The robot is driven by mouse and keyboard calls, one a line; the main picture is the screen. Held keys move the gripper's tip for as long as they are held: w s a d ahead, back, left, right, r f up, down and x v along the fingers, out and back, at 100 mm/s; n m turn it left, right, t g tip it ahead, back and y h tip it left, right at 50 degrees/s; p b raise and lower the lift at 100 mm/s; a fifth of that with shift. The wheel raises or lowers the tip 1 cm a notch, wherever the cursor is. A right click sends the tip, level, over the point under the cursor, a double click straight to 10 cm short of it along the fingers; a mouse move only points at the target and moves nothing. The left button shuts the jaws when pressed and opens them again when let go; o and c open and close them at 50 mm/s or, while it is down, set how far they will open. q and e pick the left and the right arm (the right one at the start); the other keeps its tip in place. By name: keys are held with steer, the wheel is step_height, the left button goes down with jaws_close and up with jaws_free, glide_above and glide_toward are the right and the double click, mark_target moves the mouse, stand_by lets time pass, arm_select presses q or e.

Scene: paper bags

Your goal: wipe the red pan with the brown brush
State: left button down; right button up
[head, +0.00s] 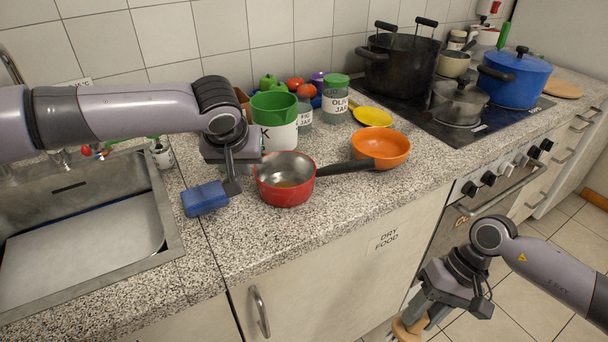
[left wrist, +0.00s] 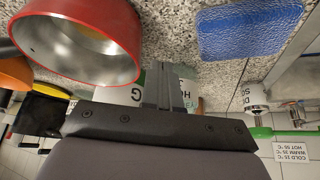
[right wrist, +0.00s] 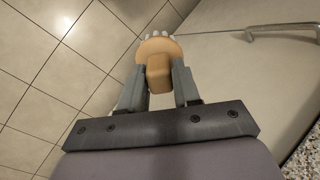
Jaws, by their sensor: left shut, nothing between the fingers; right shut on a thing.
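The red pan (head: 290,198) stands on the counter, its dark handle pointing right; a yellowish-brown patch shows on its inside bottom. It also shows in the left wrist view (left wrist: 120,22). My left gripper (head: 232,187) is shut and empty, low over the counter between the blue sponge (head: 206,198) and the pan. The fingers (left wrist: 163,88) are together in the left wrist view. My right gripper (head: 425,318) is shut on the brown brush, held in front of the cabinets below counter height. The brush (right wrist: 158,70) shows its tan body and pale bristles at the far end.
An orange bowl (head: 381,146) sits by the pan's handle. Behind are a green-and-white container (head: 278,136), jars (head: 335,104) and a yellow plate (head: 373,117). The sink (head: 80,225) is at left; the stove with pots (head: 458,103) at right. Counter in front of the pan is clear.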

steer(key=shift+r+p, duration=2.45)
steer(key=shift+r, duration=0.25)
